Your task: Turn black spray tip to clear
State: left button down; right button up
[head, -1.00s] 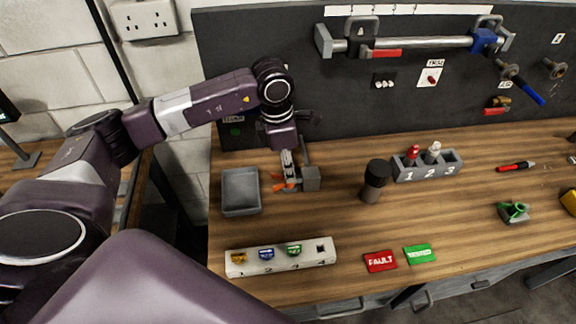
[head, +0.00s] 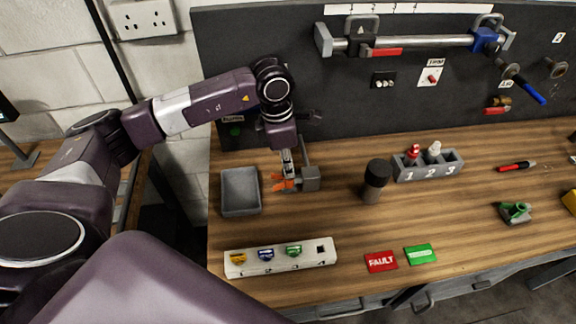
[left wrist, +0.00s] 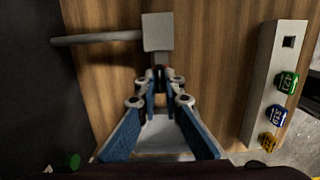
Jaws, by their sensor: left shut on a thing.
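My left gripper (head: 286,178) points down beside a small grey block fixture (head: 310,179), just right of the grey tray. In the left wrist view its fingers (left wrist: 160,83) are closed together on a small dark piece (left wrist: 159,74), apparently the black spray tip. That piece sits against the grey block (left wrist: 158,32), and the fingers hide most of it. Which way the tip faces cannot be made out. Orange parts (head: 284,185) show at the fingertips in the head view. My right gripper is not in view.
An empty grey tray (head: 241,208) stands left of the gripper. A white numbered rack (head: 315,262) holds yellow, blue and green tips; its right slot is empty. FAULT (head: 381,261) and green (head: 420,254) cards lie front. A dark-capped cylinder (head: 375,182) stands right.

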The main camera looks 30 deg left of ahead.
pick_arm(q)
jog(key=shift+f+m+b, duration=0.1)
jog(key=shift+m+b, duration=0.3)
jog(key=shift+b, duration=0.05)
jog(key=shift+m+b, duration=0.65)
jog(key=shift+m, duration=0.35)
jog(key=m+b, duration=0.2)
jog(key=m, duration=0.2)
jog(key=shift+g, duration=0.4)
jog(key=shift+m+b, duration=0.75)
jog(key=shift+m, duration=0.25)
